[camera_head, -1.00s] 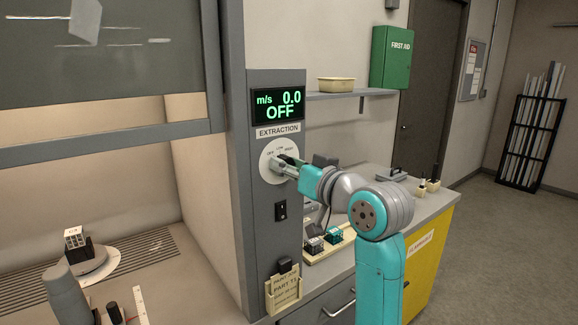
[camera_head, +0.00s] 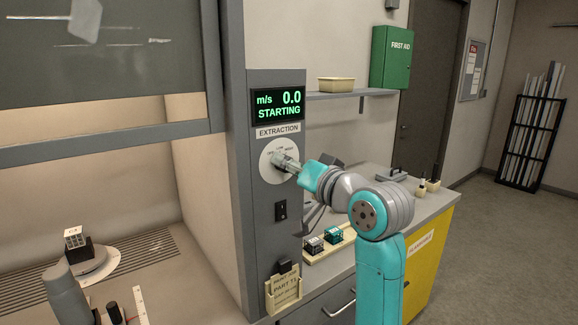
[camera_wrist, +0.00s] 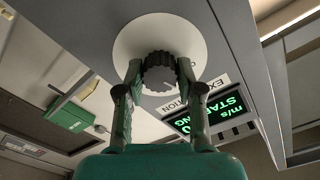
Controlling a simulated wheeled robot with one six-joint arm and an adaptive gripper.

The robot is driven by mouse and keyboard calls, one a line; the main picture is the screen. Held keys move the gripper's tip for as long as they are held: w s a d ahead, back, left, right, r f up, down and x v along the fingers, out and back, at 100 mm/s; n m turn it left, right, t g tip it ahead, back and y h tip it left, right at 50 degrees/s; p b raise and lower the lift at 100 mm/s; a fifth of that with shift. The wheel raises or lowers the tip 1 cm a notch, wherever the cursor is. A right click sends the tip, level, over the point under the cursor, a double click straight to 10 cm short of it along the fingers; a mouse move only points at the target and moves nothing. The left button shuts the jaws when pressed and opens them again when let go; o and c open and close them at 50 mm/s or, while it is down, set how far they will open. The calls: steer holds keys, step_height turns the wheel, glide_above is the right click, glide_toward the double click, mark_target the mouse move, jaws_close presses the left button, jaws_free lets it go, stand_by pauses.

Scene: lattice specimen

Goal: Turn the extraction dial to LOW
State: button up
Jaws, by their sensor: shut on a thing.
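The extraction dial has a round white plate (camera_head: 266,172) on the grey column, marked OFF, LOW and HIGH. My gripper (camera_head: 284,160) is shut on its knob at the plate's middle. In the wrist view the grey ribbed knob (camera_wrist: 159,72) sits between the two fingertips, against the white plate (camera_wrist: 128,42). The fingers hide much of the knob in the head view, so its exact pointer setting is hard to tell. The display (camera_head: 278,105) above reads m/s 0.0 and STARTING.
A black switch (camera_head: 281,210) and a card holder (camera_head: 284,288) are on the column below the dial. The fume hood stands left, its sash (camera_head: 110,140) partly raised. A bench with small blocks (camera_head: 333,236) lies behind my arm at right.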

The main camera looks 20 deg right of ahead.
steer(key=shift+m, duration=1.9)
steer(key=o, duration=1.2)
steer(key=shift+c, duration=0.2)
steer(key=shift+s, duration=0.1)
steer(key=v, duration=1.2)
